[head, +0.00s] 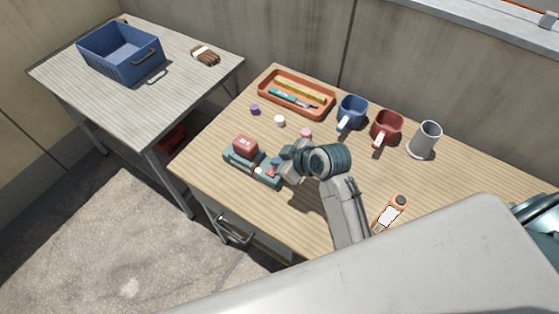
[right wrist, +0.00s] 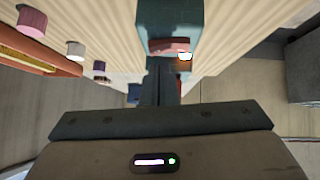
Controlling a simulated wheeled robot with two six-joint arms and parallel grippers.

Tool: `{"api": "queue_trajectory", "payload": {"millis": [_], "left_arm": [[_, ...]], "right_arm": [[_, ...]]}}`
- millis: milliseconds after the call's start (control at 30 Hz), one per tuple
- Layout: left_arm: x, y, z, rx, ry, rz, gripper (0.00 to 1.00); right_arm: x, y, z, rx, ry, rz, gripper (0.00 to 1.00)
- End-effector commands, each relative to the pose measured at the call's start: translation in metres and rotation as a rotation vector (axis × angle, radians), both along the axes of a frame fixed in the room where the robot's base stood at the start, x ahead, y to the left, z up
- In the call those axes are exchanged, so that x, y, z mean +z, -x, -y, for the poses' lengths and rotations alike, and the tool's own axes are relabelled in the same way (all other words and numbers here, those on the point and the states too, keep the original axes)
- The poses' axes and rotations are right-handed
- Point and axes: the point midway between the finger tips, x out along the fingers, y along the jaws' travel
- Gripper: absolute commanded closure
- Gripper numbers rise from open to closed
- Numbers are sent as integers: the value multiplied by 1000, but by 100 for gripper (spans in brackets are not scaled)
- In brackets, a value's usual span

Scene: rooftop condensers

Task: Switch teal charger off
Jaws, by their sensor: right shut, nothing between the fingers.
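The teal charger (head: 239,161) lies near the front left edge of the table, with a red battery block (head: 245,146) on its left part. My right gripper (head: 276,163) is shut and empty at the charger's right end. In the right wrist view, the shut fingertips (right wrist: 162,72) point at the teal charger (right wrist: 160,14), close to a reddish part and a small bright orange-white spot. I cannot tell whether they touch it. The switch's position is not clear. My left gripper is out of view.
An orange tray (head: 268,101) with pens, a blue mug (head: 352,112), a red mug (head: 387,126) and a grey mug (head: 427,138) stand along the back. Small caps lie between tray and charger. An orange handheld device (head: 399,203) lies right. A blue crate (head: 135,66) stands on another table.

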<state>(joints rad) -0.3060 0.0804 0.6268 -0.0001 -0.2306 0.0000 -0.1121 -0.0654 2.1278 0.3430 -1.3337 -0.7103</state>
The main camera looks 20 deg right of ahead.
Motion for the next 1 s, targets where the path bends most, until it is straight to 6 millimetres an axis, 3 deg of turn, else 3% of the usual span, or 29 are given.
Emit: {"api": "queue_trajectory", "payload": {"millis": [200,467,600,1000], "left_arm": [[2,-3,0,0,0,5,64],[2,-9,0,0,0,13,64],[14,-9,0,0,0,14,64],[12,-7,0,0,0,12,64]], "right_arm": [[-9,-1,1,-1,-1,0,100],[-9,0,1,0,-2,0,100],[-10,-2,3,3,-32,-28,100],[-11,1,-2,1,-33,-25,100]]}}
